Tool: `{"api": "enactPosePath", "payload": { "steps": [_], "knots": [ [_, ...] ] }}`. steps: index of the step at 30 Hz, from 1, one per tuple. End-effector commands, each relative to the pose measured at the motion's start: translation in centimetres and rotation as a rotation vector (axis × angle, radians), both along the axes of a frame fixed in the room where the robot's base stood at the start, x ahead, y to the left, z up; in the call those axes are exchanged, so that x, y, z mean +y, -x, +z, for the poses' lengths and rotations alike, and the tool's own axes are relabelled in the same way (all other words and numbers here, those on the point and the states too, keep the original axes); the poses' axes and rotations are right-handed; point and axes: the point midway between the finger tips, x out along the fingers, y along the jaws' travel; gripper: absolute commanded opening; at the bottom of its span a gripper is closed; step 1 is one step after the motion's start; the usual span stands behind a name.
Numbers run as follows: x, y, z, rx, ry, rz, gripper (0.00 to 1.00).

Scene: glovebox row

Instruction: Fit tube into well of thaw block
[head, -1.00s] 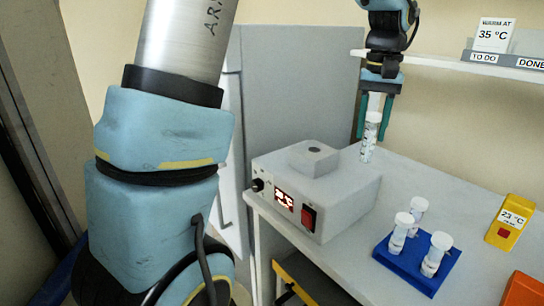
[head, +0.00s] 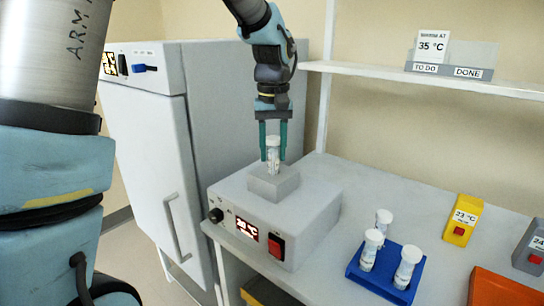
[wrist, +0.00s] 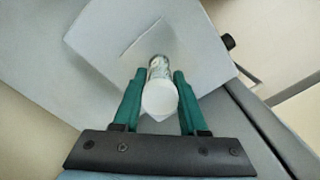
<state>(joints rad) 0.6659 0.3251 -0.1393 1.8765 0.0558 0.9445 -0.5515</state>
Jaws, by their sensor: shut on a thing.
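My gripper (head: 273,156) is shut on a white-capped clear tube (head: 273,148) with a printed label and holds it upright. The tube stands over the middle of the small grey thaw block (head: 262,188) on the heater unit. Its lower end meets the block's top face in the head view; I cannot tell whether its tip is in the well, as the tube hides it. In the wrist view the tube's white cap (wrist: 160,99) faces the camera between the green fingers (wrist: 159,73). The block's top (wrist: 143,42) lies beyond it.
The heater unit (head: 305,213) has a lit display and red switch. A blue rack (head: 372,284) with three capped tubes stands to its right. Yellow (head: 461,222) and grey (head: 530,250) timers and an orange tray (head: 500,290) lie further right. A shelf (head: 400,76) runs above.

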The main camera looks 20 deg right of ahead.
Motion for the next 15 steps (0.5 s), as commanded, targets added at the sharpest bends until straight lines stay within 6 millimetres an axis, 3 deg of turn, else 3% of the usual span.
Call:
{"api": "enactPosePath", "payload": {
  "steps": [6,15],
  "knots": [
    [0.0,0.0,-2.2,0.000,0.000,0.000,0.00],
    [0.0,0.0,-2.5,0.000,0.000,0.000,0.00]
  ]
}}
